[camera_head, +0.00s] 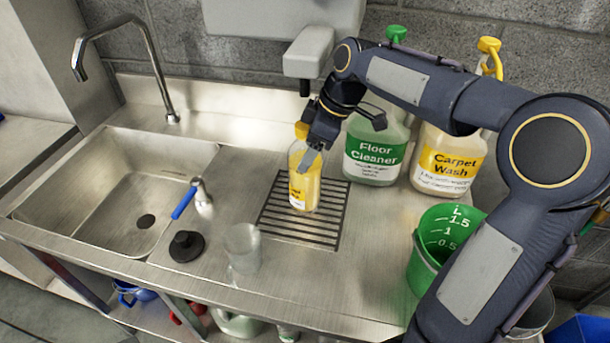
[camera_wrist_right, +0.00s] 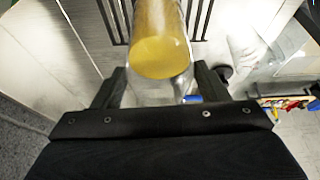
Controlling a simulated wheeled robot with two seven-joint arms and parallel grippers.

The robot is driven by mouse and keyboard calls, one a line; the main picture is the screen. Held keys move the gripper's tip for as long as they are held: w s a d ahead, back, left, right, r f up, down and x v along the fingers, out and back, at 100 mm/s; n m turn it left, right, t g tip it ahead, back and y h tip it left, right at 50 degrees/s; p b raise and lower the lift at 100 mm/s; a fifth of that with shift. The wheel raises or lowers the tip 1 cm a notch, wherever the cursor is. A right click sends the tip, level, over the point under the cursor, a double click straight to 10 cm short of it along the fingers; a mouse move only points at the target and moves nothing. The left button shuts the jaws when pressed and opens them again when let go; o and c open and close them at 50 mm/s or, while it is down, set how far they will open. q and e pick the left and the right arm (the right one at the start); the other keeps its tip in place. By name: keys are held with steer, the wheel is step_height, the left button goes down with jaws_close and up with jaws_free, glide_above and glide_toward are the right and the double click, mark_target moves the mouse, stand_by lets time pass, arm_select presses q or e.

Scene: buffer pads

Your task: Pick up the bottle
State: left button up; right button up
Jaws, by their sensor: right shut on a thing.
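The bottle (camera_head: 305,190) is clear with yellow liquid, a yellow cap and a white and yellow label. In the head view it is upright over the slotted drain grate (camera_head: 330,232); I cannot tell whether its base touches the grate. My right gripper (camera_head: 314,160) comes from behind and is shut on the bottle's upper part, partly covering it. In the right wrist view the bottle (camera_wrist_right: 162,50) lies between the two dark fingers of my right gripper (camera_wrist_right: 158,84). My left gripper is not in view.
A floor cleaner jug (camera_head: 375,150) and a carpet wash jug (camera_head: 447,160) stand at the back right. A green measuring bucket (camera_head: 428,262) stands at the right. A clear cup (camera_head: 242,248), black plug (camera_head: 186,246) and blue-handled tap (camera_head: 203,198) are left of the grate, beside the sink (camera_head: 110,180).

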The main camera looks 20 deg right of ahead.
steer(key=c, duration=0.7)
jaws_close()
steer(key=shift+r, duration=0.25)
